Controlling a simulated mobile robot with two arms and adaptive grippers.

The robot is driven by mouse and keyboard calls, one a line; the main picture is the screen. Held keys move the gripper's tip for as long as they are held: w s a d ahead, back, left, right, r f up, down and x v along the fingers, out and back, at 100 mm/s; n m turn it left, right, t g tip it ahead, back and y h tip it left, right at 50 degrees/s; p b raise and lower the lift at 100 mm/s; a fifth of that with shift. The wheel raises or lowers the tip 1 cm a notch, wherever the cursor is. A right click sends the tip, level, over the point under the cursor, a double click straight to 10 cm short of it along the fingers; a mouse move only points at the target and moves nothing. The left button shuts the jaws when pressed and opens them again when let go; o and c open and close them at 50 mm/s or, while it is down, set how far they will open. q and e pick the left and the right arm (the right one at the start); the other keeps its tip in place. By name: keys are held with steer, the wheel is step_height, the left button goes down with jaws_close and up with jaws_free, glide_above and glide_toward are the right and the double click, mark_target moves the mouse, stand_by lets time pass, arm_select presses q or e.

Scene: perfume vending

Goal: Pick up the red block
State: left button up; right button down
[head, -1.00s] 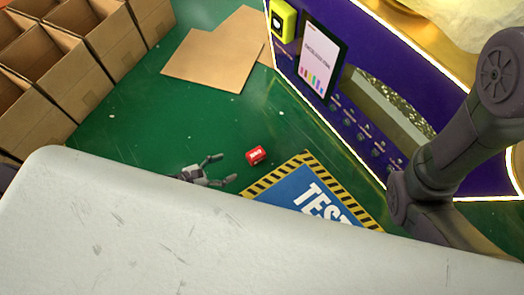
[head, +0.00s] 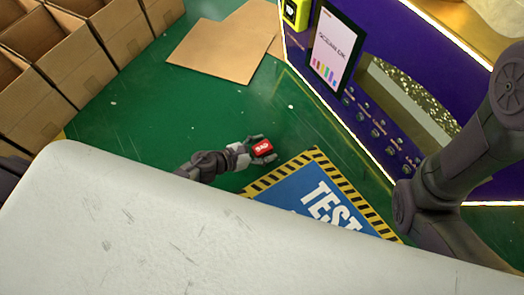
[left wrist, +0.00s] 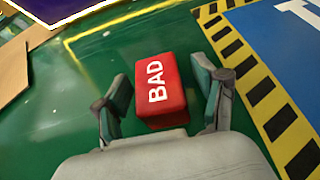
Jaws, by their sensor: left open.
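The red block (head: 263,148) lies on the green floor, left of the blue TEST mat. In the left wrist view the red block (left wrist: 160,92) shows white "BAD" lettering on its top. My left gripper (head: 261,148) has come in from the left and its fingers stand on either side of the block. In the left wrist view my left gripper (left wrist: 165,108) is open, one finger left and one right of the block, with a visible gap on the left; contact on the right is hard to tell. My right arm shows at the right, but its gripper is out of view.
The blue TEST mat (head: 318,192) with a black-yellow striped edge lies right of the block. Flat cardboard sheets (head: 225,45) lie behind. A purple machine (head: 375,105) stands at the right and open cardboard boxes (head: 60,75) at the left. Green floor is free left of the block.

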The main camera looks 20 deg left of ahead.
arm_select(q)
steer(key=c, duration=1.2)
steer(key=shift+w+r, duration=0.1)
steer(key=shift+c, duration=0.2)
